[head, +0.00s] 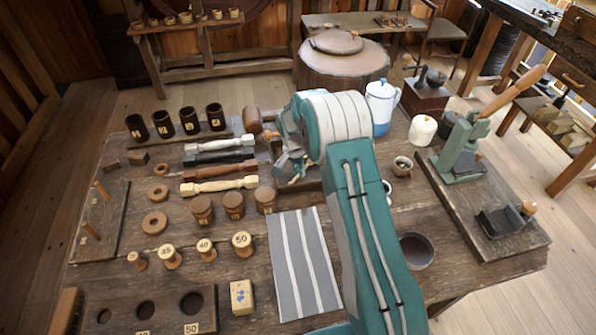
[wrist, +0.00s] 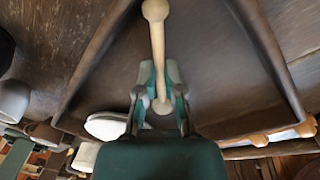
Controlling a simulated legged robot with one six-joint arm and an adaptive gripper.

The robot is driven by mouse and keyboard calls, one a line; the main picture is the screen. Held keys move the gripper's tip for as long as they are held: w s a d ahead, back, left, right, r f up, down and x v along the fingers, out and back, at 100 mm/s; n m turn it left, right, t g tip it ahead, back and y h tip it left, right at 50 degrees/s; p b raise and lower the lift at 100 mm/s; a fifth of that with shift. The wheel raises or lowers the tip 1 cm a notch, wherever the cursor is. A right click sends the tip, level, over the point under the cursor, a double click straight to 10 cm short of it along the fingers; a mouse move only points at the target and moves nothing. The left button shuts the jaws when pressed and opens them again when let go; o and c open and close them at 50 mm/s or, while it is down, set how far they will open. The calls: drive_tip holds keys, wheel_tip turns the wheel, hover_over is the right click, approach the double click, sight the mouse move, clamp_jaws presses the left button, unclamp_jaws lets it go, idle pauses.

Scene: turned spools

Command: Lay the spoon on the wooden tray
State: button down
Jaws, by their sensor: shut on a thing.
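The spoon (wrist: 157,45) is pale wood with a rounded end and a thin handle. In the wrist view my gripper (wrist: 162,103) is shut on it near the lower end, and the rounded end points to the top of the picture. The dark wooden tray (wrist: 215,65), with raised rims, spreads behind the spoon. I cannot tell whether the spoon touches it. In the head view my gripper (head: 290,170) is low over the middle of the table, and my arm hides most of the tray (head: 309,185) and the spoon.
A striped cloth (head: 303,262) lies in front.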

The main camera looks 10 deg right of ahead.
drive_tip(key=shift+d+f, duration=0.1)
drive_tip(key=shift+d, duration=0.3)
drive_tip(key=shift+a+f, duration=0.15)
drive_tip(key=c, duration=0.8)
unclamp_jaws()
drive_tip(key=shift+a, duration=0.2)
drive_tip(key=shift+o, duration=0.2)
drive_tip(key=shift+a, duration=0.25)
drive_tip(key=shift+d+r, duration=0.25)
drive_tip(key=shift+d, duration=0.1)
drive_tip(key=s+r+n+t, duration=0.1)
drive_tip(key=s+r, duration=0.2)
drive_tip(key=r, duration=0.8)
drive_tip(key=s+r+n, duration=0.1)
drive_tip(key=s+r, duration=0.1)
drive_tip(key=r, duration=0.9)
drive_tip(key=s+r+n+t, duration=0.2)
drive_tip(key=s+r, duration=0.7)
drive_tip(key=s, duration=0.1)
drive_tip(key=s+d+n+t+y, duration=0.1)
drive_tip(key=s+n+t, duration=0.2)
drive_tip(key=s, duration=1.8)
drive_tip(key=shift+d+r+n, duration=0.2)
drive_tip(key=shift+r+n, duration=0.25)
drive_tip(key=shift+n, duration=0.55)
